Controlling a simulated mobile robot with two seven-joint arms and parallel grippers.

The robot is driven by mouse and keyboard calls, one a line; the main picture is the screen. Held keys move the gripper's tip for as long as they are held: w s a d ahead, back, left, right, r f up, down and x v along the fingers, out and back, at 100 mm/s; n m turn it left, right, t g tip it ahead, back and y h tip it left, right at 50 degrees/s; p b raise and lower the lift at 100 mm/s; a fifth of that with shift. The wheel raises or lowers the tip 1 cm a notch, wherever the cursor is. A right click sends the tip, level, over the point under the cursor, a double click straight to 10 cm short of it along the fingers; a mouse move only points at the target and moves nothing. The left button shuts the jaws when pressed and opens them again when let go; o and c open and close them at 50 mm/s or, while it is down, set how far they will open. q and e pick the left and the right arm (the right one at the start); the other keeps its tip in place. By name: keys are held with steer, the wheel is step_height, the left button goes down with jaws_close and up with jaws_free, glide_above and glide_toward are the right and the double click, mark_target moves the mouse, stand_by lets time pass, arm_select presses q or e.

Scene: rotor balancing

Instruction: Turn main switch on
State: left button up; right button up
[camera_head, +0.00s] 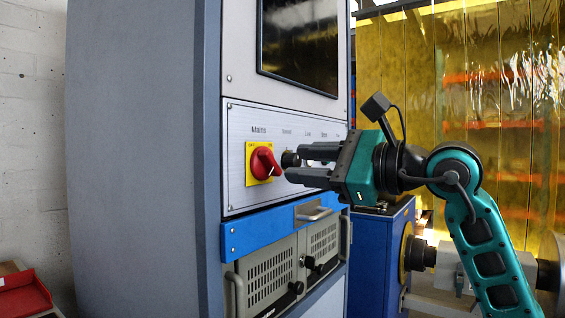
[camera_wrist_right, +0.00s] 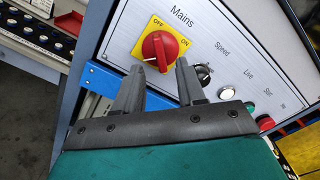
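The main switch is a red rotary knob (camera_head: 264,161) on a yellow plate below the word Mains, on the grey control panel (camera_head: 238,188). In the right wrist view the knob (camera_wrist_right: 158,47) sits between the OFF and ON labels; I cannot tell surely which its handle points to. My right gripper (camera_head: 290,164) is open, its two dark fingers apart and pointing at the panel, just right of the knob in the head view. In the right wrist view the gripper (camera_wrist_right: 160,68) has its fingertips just below the knob, with nothing between them. My left gripper is not in view.
The Speed knob (camera_wrist_right: 203,75), a lit Live button (camera_wrist_right: 227,92) and a red button (camera_wrist_right: 265,122) sit right of the switch. A dark screen (camera_head: 300,45) is above. A red tray (camera_head: 22,294) stands lower left.

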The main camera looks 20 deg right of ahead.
mark_target(275, 163)
steer(key=x, duration=0.5)
steer(key=shift+s, duration=0.1)
jaws_close()
stand_by(0.3)
